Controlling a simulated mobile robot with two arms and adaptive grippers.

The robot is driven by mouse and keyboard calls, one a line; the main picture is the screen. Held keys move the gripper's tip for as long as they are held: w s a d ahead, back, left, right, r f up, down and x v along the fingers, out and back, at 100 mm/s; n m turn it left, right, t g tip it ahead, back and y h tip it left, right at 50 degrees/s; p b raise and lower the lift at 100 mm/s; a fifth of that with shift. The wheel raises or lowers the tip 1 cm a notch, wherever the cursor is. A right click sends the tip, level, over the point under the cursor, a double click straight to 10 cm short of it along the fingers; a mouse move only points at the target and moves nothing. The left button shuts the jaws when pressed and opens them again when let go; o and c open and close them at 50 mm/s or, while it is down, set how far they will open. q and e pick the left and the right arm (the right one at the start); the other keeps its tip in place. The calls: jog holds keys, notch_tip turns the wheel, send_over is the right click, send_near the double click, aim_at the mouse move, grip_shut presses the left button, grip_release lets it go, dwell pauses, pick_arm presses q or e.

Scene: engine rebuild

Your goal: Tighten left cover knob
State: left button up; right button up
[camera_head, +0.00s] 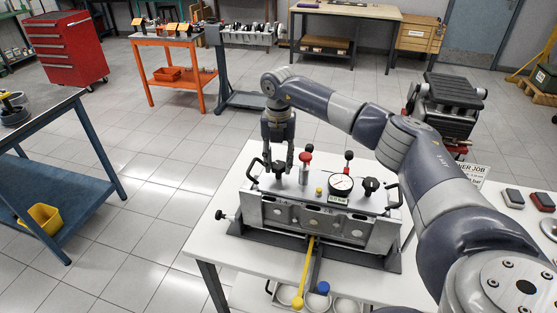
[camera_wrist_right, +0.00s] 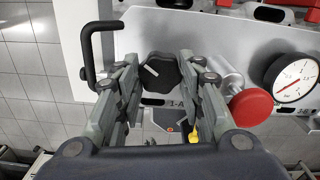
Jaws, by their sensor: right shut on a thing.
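The left cover knob is a black lobed knob with a white mark; it shows between the fingers of my right gripper in the right wrist view (camera_wrist_right: 163,72). It sits on the left part of the grey metal cover (camera_head: 325,198) on the white table. My right gripper (camera_head: 279,166) points down over the knob in the head view, with a finger on each side of it, shut on it. In the head view the fingers partly hide the knob. A second black knob (camera_head: 370,185) stands on the right part of the cover. My left gripper is not in view.
A dial gauge (camera_head: 341,184) and a red-topped fitting (camera_head: 305,158) stand on the cover, right of my gripper. A black handle (camera_wrist_right: 88,55) rises at the cover's left end.

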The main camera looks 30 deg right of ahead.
aim_at(279, 165)
jog(key=m, duration=0.5)
jog(key=shift+r+m+p, duration=0.1)
jog(key=shift+m+p, duration=0.2)
jog(key=shift+p, duration=0.05)
jog(key=m, duration=0.4)
jog(key=shift+m+p, duration=0.4)
jog(key=shift+m, duration=0.3)
jog(key=o, duration=1.1)
jog(key=shift+c, duration=0.2)
notch_tip(279, 165, up, 12)
